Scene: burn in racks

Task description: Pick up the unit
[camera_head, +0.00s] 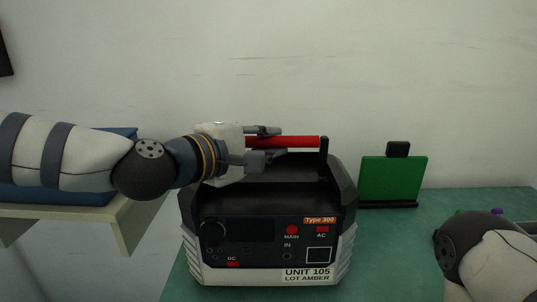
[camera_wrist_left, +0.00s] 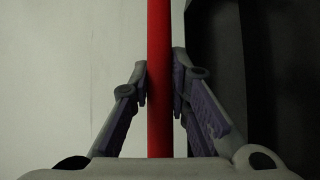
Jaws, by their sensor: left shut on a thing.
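The unit (camera_head: 262,238) is a black and white box on the green table, with a front panel labelled "Type 300" and "UNIT 105 LOT AMBER". A red bar handle (camera_head: 290,142) runs across its top, with a black post at its right end. My left gripper (camera_head: 268,143) comes in from the left and is shut on the red handle. In the left wrist view, the fingers (camera_wrist_left: 160,92) lie on both sides of the red handle (camera_wrist_left: 159,40). The handle's left part is hidden by the gripper. My right arm (camera_head: 490,262) shows at the lower right; its gripper is out of view.
A green panel (camera_head: 393,180) on a black base stands on the green table (camera_head: 455,202), right of the unit. A pale shelf (camera_head: 125,228) with a blue object (camera_head: 62,195) lies at the left, under my left arm. A plain wall is behind.

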